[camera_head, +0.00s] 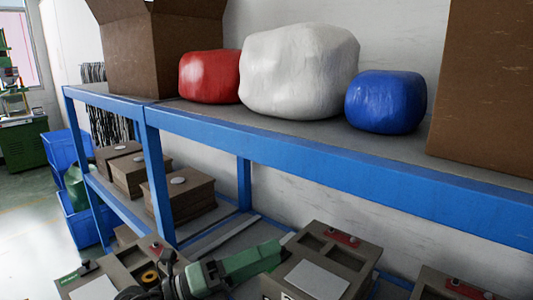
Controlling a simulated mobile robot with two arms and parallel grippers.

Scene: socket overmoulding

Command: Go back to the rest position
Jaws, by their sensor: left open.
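My left arm comes in along the bottom of the head view, dark at the wrist and green toward the hand. My left gripper (286,241) points right and upward, low in front of the blue-framed shelf (330,160). It is open, and I see nothing held in it. Its tip overlaps the left edge of a brown box-like mould (330,262) in the picture; I cannot tell whether they touch. My right gripper is not in view.
Red (209,76), white (299,71) and blue (386,101) wrapped bundles sit on the upper shelf between cardboard boxes (150,50). Another mould (112,275) lies lower left. Blue crates (78,218) stand left of the shelf. The floor (30,235) is open at far left.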

